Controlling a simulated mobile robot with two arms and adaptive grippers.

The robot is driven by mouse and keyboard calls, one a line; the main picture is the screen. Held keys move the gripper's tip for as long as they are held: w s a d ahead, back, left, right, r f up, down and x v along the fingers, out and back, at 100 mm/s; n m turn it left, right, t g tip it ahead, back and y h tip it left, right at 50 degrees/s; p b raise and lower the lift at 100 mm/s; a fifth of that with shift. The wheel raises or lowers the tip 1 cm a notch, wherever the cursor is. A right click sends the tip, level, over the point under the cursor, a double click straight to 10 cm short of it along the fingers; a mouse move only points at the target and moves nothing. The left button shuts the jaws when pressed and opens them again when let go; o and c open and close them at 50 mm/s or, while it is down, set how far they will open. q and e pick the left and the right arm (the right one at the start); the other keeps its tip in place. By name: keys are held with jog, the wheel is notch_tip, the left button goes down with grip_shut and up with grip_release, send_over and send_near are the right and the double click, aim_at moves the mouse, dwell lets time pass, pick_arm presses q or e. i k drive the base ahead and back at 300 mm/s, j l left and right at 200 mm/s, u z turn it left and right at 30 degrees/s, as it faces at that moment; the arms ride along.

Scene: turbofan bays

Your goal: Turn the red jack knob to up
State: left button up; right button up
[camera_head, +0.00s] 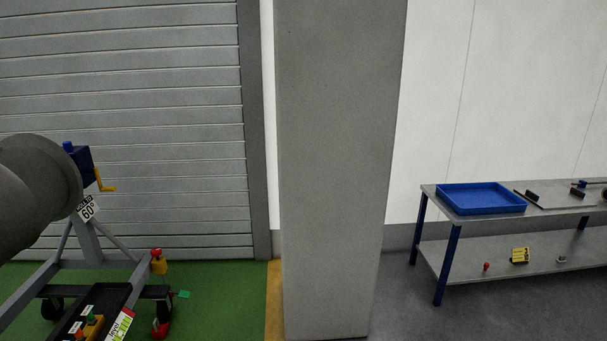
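A wheeled grey stand (90,243) is on the green floor at the lower left. At its right corner is a small yellow part with a red top (157,252), which may be the red jack knob. Another red part (161,328) is low by the stand's right foot. A black tray (103,300) at the front of the stand holds a small yellow control box (93,326) and a label strip. I cannot tell which way any knob is set. Neither of my grippers is in view.
A wide grey pillar (335,170) stands in the middle, with a yellow floor stripe (274,300) beside it. At the right, a bench (450,208) carries a blue tray (481,198) and tools. A large dark grey rounded form partly covers the stand's left side.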

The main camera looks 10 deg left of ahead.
aim_at(156, 252)
jog(key=i+j+u, duration=0.1)
jog(key=i+u, duration=0.25)
jog(key=i, duration=0.55)
jog(key=i+l+u, duration=0.1)
jog(key=i+u, duration=0.3)
jog(key=i, duration=0.45)
jog(key=i+u, duration=0.4)
jog(key=i+l+u, duration=0.1)
jog(key=i+u, duration=0.3)
jog(key=i+l+u, duration=0.2)
jog(key=u, duration=0.2)
jog(key=i+l+u, duration=0.4)
jog(key=k+j, duration=0.05)
jog(key=j, duration=0.05)
